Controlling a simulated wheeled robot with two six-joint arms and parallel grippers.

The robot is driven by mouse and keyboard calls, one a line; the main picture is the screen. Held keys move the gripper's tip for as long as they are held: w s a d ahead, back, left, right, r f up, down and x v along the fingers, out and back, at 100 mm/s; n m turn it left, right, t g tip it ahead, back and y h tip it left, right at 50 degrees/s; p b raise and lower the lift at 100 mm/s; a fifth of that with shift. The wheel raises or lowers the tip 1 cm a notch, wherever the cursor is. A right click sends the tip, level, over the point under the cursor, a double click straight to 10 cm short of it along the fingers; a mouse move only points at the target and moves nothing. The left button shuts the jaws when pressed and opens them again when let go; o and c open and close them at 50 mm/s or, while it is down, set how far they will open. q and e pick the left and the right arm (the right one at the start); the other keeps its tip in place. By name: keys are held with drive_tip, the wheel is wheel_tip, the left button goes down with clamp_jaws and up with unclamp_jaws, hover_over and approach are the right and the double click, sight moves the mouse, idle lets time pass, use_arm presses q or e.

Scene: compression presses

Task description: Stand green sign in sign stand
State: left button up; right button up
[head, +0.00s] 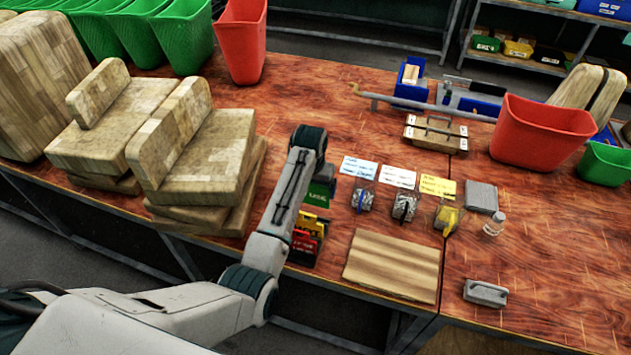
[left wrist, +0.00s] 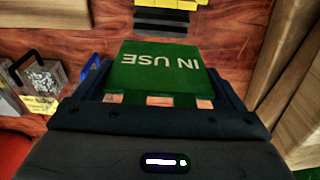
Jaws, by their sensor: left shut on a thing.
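The green sign (left wrist: 160,68) reads IN USE, upside down in the left wrist view. My left gripper (left wrist: 158,84) is shut on it, with a dark finger at each side. In the head view the green sign (head: 319,194) hangs below my left wrist, just behind the yellow sign (head: 313,222). The red sign (head: 304,243) is in front of the yellow one. A dark stepped block, apparently the sign stand (left wrist: 165,22), shows beyond the green sign in the left wrist view. The sign's lower edge is hidden. My right gripper is not in view.
Wooden blocks (head: 195,165) are stacked left of my left arm. A wooden board (head: 392,265) lies to the right. A red bin (head: 541,133) stands farther right.

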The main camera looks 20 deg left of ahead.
sight(314, 197)
use_arm(q)
drive_tip(key=shift+w, duration=0.1)
drive_tip(key=shift+f, duration=0.55)
drive_tip(key=shift+f+b, duration=0.9)
drive_tip(key=shift+f, duration=1.55)
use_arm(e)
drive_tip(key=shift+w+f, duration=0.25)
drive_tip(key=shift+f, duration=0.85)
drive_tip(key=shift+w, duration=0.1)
use_arm(q)
drive_tip(key=shift+r, duration=0.1)
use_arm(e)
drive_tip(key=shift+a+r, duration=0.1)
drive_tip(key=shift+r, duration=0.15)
